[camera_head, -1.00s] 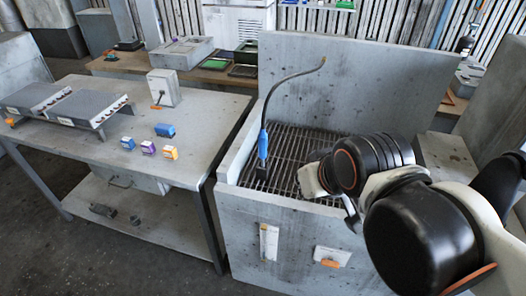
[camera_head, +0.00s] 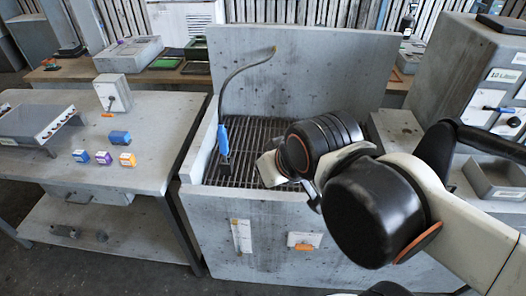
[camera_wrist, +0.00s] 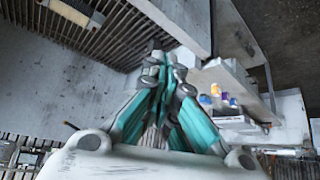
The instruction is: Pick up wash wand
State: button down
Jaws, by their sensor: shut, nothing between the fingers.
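The wash wand (camera_head: 223,138) has a blue grip and a thin dark curved tube with a brass-coloured tip. It stands upright at the left side of the slatted grate in the grey wash basin (camera_head: 285,70). My gripper, with teal-sided fingers, shows in the wrist view (camera_wrist: 166,58). Its fingertips are together and hold nothing. In the head view my arm's black joints hang over the basin's front right, to the right of the wand and apart from it, and mostly hide the gripper. I cannot make out the wand clearly in the wrist view.
A grey table (camera_head: 160,135) stands left of the basin, with small blue, purple and orange boxes (camera_head: 103,157) and a switch box (camera_head: 113,92). The basin's high back wall and side walls surround the grate. A grey cabinet (camera_head: 455,75) stands at the right.

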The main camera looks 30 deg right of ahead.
aim_at(221, 133)
jog(key=i+j+z, duration=0.15)
jog(key=j, duration=0.2)
jog(key=i+j+z, duration=0.1)
jog(key=j, duration=0.25)
jog(key=i+j+z, duration=0.15)
jog(key=i+j, duration=0.15)
jog(key=i+j+z, duration=0.15)
jog(key=j, duration=0.3)
jog(key=k+l+z, duration=0.1)
jog(key=l, duration=0.5)
jog(key=j, duration=0.35)
jog(key=i+j+u, duration=0.15)
jog(key=j, duration=0.2)
jog(key=k, duration=0.05)
